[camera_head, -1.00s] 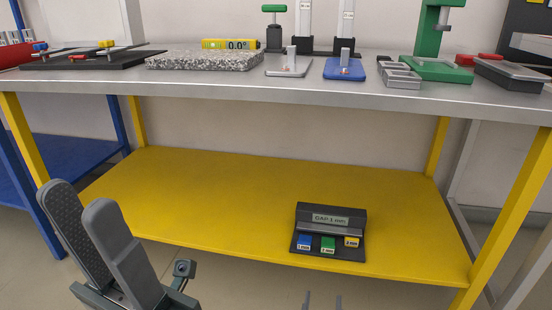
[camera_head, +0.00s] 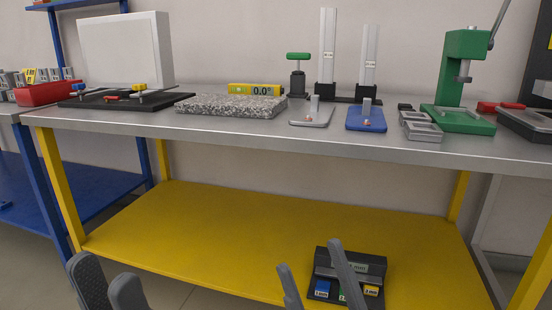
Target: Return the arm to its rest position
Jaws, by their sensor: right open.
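My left gripper (camera_head: 105,275) shows at the bottom left edge, with only its two grey fingers in view. They overlap in the picture, so the gap between them is unclear. Nothing shows between them. My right gripper (camera_head: 312,255) shows at the bottom centre. Its two thin grey fingers stand apart and point up, so it is open. Its right finger crosses in front of the dark gap-block holder (camera_head: 376,248) on the yellow shelf. This hides part of the holder's label and its coloured blocks. I cannot tell whether the finger touches it.
The yellow lower shelf (camera_head: 230,235) is otherwise clear. The grey tabletop (camera_head: 250,130) above carries a granite plate (camera_head: 230,105), a yellow level (camera_head: 254,90), a blue plate (camera_head: 366,119) and a green press (camera_head: 462,70). A red bin (camera_head: 47,94) is at the left.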

